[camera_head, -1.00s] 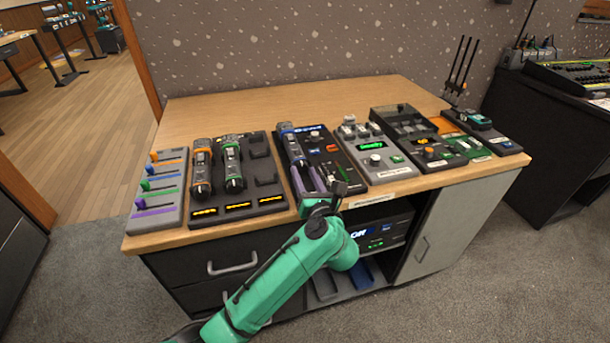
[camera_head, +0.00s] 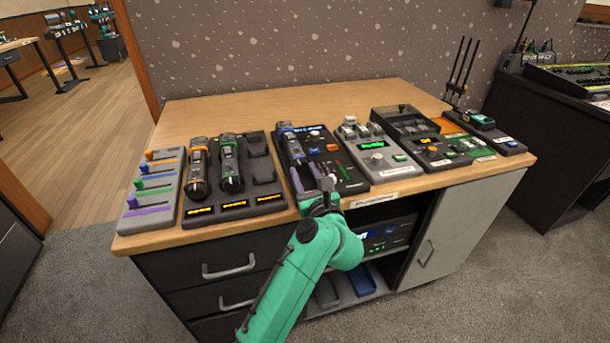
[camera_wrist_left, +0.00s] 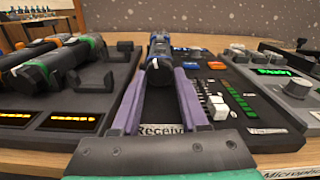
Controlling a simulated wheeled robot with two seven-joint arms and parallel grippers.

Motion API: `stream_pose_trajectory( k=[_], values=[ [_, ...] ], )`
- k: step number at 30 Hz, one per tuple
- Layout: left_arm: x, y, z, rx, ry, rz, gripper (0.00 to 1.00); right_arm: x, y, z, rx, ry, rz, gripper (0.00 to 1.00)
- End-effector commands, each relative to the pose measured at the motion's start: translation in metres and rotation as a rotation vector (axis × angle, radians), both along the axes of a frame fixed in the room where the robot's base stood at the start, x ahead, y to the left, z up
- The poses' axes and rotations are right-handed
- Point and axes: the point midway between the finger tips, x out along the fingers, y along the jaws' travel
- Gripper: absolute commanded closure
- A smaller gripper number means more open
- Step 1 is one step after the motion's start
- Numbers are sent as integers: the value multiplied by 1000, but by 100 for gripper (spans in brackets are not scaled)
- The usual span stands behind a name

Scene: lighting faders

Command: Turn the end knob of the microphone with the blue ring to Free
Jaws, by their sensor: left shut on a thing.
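The microphone with the blue ring (camera_head: 291,147) lies on a dark receiver panel (camera_head: 345,180), its near end toward me. My left gripper (camera_head: 305,172) is at that near end, with its purple fingers on either side of it. In the left wrist view the microphone (camera_wrist_left: 160,52) lies straight ahead, and the left gripper (camera_wrist_left: 161,74) is shut on its end knob. The fingers hide much of the knob, and I cannot read its setting. My right gripper is not in view.
Microphones with an orange ring (camera_head: 197,168) and a green ring (camera_head: 230,162) lie in a charger close to the left. A fader panel (camera_head: 152,190) is at the far left. A grey box with a green display (camera_head: 376,158) stands to the right. The table's back is clear.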

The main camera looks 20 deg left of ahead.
Motion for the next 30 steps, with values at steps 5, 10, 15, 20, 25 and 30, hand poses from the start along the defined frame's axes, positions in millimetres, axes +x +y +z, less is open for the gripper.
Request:
stream_pose_trajectory(
  k=[5,10,15,20,25,30],
  values=[
    [0,0,0,2,1,1,25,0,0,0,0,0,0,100],
    [0,0,0,2,1,1,25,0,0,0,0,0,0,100],
    [0,0,0,2,1,1,25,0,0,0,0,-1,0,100],
    [0,0,4,36,19,0,25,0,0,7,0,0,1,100],
    [1,2,11,232,138,2,25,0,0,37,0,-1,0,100],
    [-25,-17,-3,318,205,-6,25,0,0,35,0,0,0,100]
  ],
)
